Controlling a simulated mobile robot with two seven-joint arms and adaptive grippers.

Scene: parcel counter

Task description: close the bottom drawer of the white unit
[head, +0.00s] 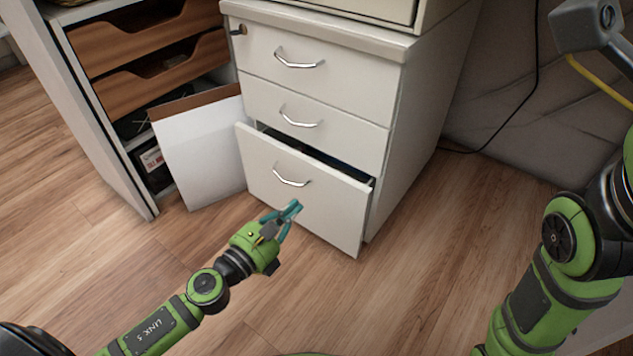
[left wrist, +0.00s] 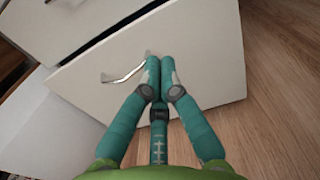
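The white unit (head: 310,95) has three drawers with silver handles. Its bottom drawer (head: 325,212) stands partly open, with a dark gap along its top edge; the two drawers above are shut. My left gripper (head: 294,208) is in front of the bottom drawer's face, just below its handle (head: 291,180). In the left wrist view, the teal fingers (left wrist: 160,65) are together with nothing visible between them, over the drawer front (left wrist: 205,60) to the right of the handle. I cannot tell whether they touch the face. My right gripper is not in view.
A white panel (head: 203,150) leans left of the unit, beside a shelf with brown wooden trays (head: 160,75). A black cable (head: 500,125) runs along the wall at right. The wooden floor (head: 400,290) in front of the unit is clear.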

